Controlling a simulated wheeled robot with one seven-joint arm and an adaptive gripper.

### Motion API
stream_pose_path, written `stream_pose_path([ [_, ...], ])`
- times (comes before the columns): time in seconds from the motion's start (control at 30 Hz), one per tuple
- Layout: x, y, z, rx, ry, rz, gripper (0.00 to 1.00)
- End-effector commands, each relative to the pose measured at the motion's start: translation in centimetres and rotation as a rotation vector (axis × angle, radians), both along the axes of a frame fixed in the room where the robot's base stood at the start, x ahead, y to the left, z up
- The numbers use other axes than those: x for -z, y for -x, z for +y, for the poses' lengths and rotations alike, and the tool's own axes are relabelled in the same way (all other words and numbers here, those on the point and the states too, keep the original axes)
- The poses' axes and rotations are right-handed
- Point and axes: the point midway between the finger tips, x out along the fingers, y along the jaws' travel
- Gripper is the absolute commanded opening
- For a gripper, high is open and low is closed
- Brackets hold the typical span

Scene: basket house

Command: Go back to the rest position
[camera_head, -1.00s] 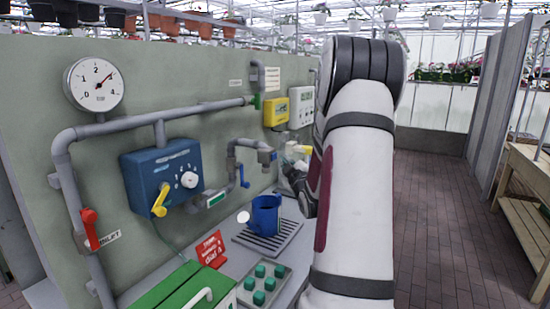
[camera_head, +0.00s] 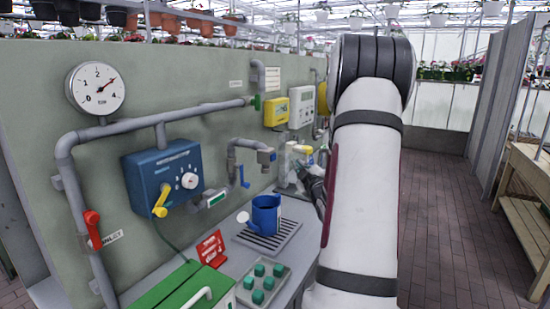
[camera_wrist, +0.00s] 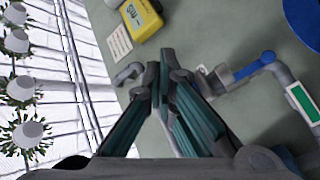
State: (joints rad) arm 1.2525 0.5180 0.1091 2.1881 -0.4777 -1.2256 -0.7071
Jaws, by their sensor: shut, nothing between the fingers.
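My gripper (camera_wrist: 158,80) is shut and empty in the wrist view, its dark green-grey fingers together in front of the grey-green wall panel (camera_wrist: 190,40). In the head view my white arm runs up the right of the bench and hides most of the gripper; only dark parts of it (camera_head: 315,182) show at the arm's left edge. It is to the right of the blue watering can (camera_head: 266,213), apart from it. The can stands upright on a slatted drain grate (camera_head: 262,243).
The wall panel carries pipes, a gauge (camera_head: 96,88), a blue control box (camera_head: 165,180), a red lever (camera_head: 92,228) and a yellow box (camera_head: 276,112). A tray of green blocks (camera_head: 263,284) and a red sign (camera_head: 211,248) stand on the bench. The brick aisle (camera_head: 440,230) at right is clear.

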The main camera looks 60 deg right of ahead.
Motion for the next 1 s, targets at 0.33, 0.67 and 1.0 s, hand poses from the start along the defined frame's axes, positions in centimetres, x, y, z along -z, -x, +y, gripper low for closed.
stream_pose_path([
  [0.33,0.0,-0.1,0.0,0.000,0.000,0.000,0.00],
  [0.67,-1.0,-2.4,2.1,-0.027,-0.044,0.031,0.00],
  [1.0,-4.4,-9.0,17.0,-0.103,-0.356,0.216,0.00],
])
